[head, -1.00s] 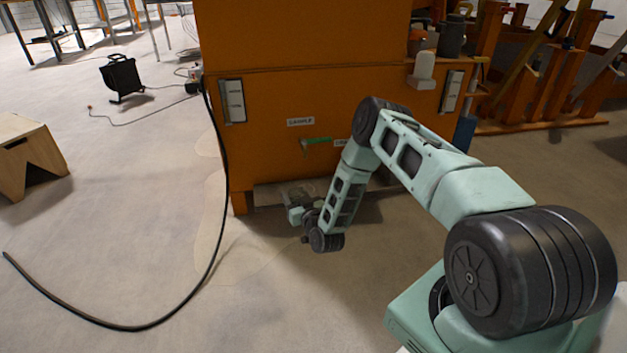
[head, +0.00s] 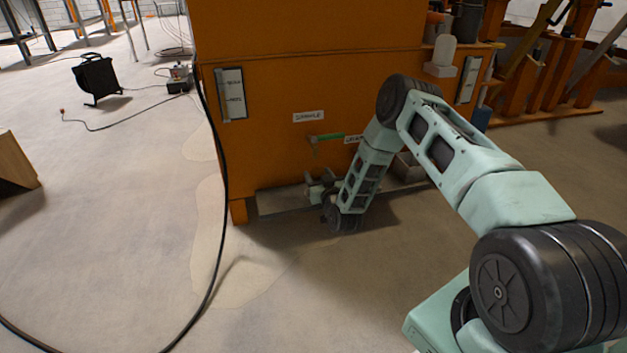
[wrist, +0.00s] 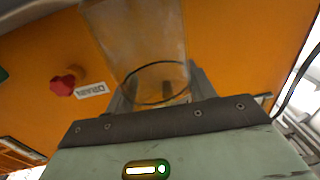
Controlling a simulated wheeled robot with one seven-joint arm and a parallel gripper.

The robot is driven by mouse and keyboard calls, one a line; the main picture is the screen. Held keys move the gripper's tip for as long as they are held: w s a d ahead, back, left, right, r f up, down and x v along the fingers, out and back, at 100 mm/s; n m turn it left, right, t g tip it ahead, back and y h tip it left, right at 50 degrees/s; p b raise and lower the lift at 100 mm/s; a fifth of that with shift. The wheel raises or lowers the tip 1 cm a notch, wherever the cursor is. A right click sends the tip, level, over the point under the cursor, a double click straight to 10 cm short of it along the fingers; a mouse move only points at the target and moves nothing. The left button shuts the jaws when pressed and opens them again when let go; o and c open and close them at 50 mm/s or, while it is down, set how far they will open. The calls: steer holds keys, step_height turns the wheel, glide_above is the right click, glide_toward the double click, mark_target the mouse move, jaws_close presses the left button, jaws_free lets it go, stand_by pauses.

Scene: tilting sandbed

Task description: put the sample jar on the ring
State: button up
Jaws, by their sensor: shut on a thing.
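In the wrist view my gripper (wrist: 155,88) is shut on a clear, see-through jar (wrist: 138,40), which I take to be the sample jar. A dark round outline shows at the jar's end between the fingers; I cannot tell whether it is part of the jar. In the head view my gripper (head: 320,187) is low, in front of the orange cabinet's lower edge, and the jar cannot be made out there. I cannot identify the ring in either view.
The orange cabinet (head: 270,95) has a green-handled tap (head: 326,138) beside a white label (head: 308,117). A grey slab (head: 280,201) lies under the cabinet. A red knob (wrist: 66,83) shows in the wrist view. A black cable (head: 222,230) crosses the floor at left.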

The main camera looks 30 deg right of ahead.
steer(key=shift+x, duration=0.75)
steer(key=b+x, duration=0.3)
steer(key=x, duration=0.1)
steer(key=shift+f, duration=0.15)
steer(key=shift+s+f+b, duration=0.15)
steer(key=shift+f+b, duration=0.45)
steer(key=shift+f, duration=0.05)
steer(key=shift+r, duration=0.1)
steer(key=o, duration=0.6)
steer(key=shift+c, duration=0.2)
steer(key=o, duration=0.4)
